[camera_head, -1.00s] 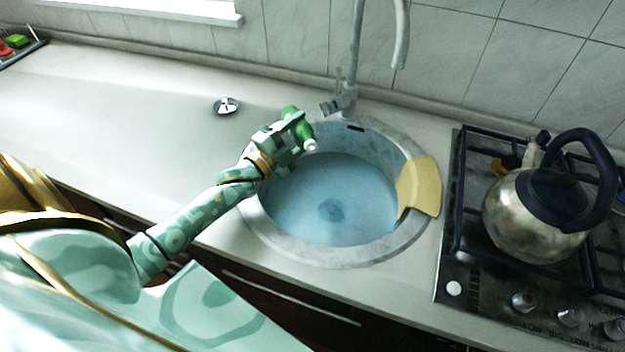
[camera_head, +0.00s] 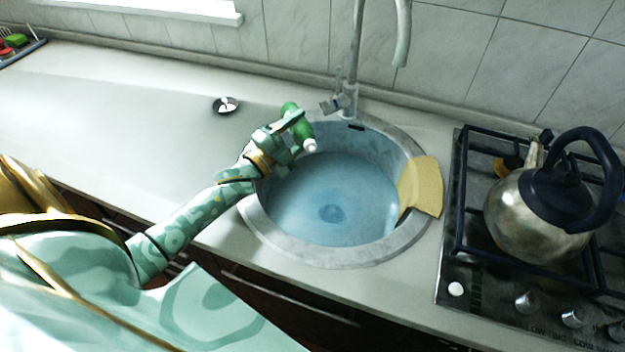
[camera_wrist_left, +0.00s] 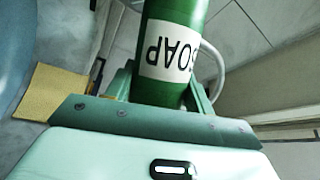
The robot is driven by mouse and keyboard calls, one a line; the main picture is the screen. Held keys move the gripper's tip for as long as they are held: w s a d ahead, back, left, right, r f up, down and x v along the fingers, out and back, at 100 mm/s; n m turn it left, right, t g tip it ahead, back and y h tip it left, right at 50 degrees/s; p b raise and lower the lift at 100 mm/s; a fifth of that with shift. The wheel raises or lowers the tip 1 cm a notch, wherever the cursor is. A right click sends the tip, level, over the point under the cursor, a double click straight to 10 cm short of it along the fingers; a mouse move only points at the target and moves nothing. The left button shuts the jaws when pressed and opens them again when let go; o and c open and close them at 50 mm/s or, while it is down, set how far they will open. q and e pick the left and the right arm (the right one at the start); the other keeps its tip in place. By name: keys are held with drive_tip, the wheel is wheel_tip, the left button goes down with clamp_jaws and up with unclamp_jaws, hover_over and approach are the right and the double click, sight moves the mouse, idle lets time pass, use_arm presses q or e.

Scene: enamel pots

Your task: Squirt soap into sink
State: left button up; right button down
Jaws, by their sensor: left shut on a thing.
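A green soap bottle (camera_head: 299,124) with a white tip is held in my left gripper (camera_head: 291,134) over the left rim of the sink. The bottle is tilted, with its white tip pointing down towards the basin. The left wrist view shows the bottle (camera_wrist_left: 172,62) with its white "SOAP" label between the fingers of my left gripper (camera_wrist_left: 160,85). The round sink (camera_head: 262,226) has a bluish basin with a drain in its middle. I cannot see any soap coming out. My right gripper is not in view.
A yellow cloth or sponge (camera_head: 422,187) lies over the sink's right rim; it also shows in the left wrist view (camera_wrist_left: 50,92). A faucet (camera_head: 351,60) rises behind the sink. A kettle (camera_head: 530,222) stands on the stove at right. A metal drain plug (camera_head: 226,105) lies on the left counter, otherwise mostly clear.

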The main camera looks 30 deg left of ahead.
use_arm(q)
drive_tip(key=shift+w+a+m+t+b, duration=0.15)
drive_tip(key=shift+m+t+b, duration=0.15)
drive_tip(key=shift+m+b, duration=0.6)
idle(2.6)
